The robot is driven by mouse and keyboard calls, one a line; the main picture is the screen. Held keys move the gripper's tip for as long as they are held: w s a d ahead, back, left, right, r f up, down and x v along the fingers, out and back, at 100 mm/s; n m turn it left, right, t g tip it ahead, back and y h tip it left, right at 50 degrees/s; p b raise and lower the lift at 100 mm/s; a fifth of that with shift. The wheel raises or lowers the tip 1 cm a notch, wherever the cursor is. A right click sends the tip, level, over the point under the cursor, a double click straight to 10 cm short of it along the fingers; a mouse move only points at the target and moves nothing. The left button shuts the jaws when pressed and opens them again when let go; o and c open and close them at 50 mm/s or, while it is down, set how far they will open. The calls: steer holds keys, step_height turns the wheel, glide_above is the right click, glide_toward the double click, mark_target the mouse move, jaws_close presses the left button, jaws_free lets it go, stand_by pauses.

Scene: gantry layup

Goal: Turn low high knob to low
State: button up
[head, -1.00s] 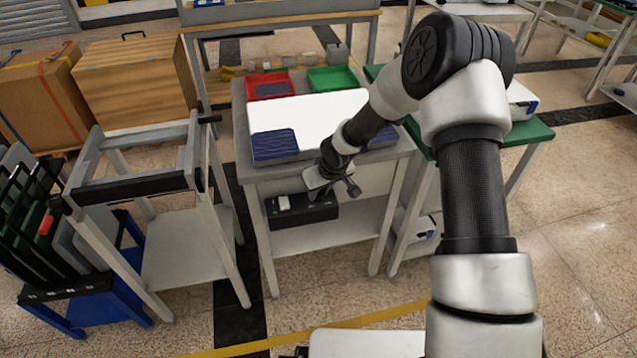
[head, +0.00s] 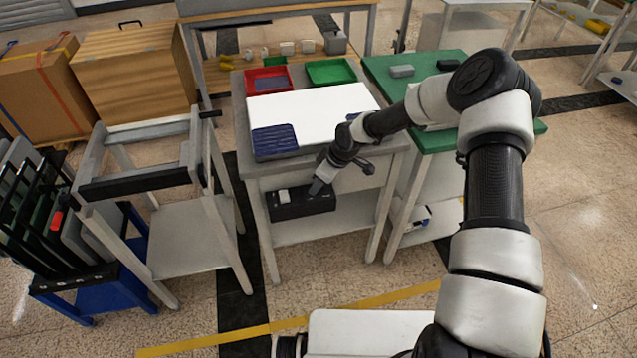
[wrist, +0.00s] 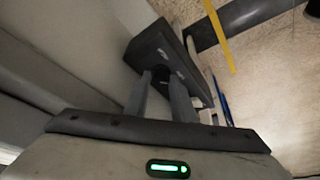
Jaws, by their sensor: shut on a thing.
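A black control box (head: 290,206) sits under the worktop of the grey table, above its lower shelf. A small white part (head: 284,195) shows on its left side. My gripper (head: 318,187) is at the right part of the box. In the wrist view, the fingers of my gripper (wrist: 161,77) reach the face of the dark box (wrist: 180,55) and are shut on a small dark round knob (wrist: 162,72). The knob is mostly hidden between the fingers, and its pointer and any low or high marks cannot be read. The head view hides the knob behind my gripper.
The worktop carries a white sheet (head: 315,112), a dark blue pad (head: 274,140), a red tray (head: 268,79) and a green tray (head: 330,72). A green-topped table (head: 440,65) stands close on the right. A grey frame cart (head: 135,185) stands on the left.

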steer(key=o, duration=1)
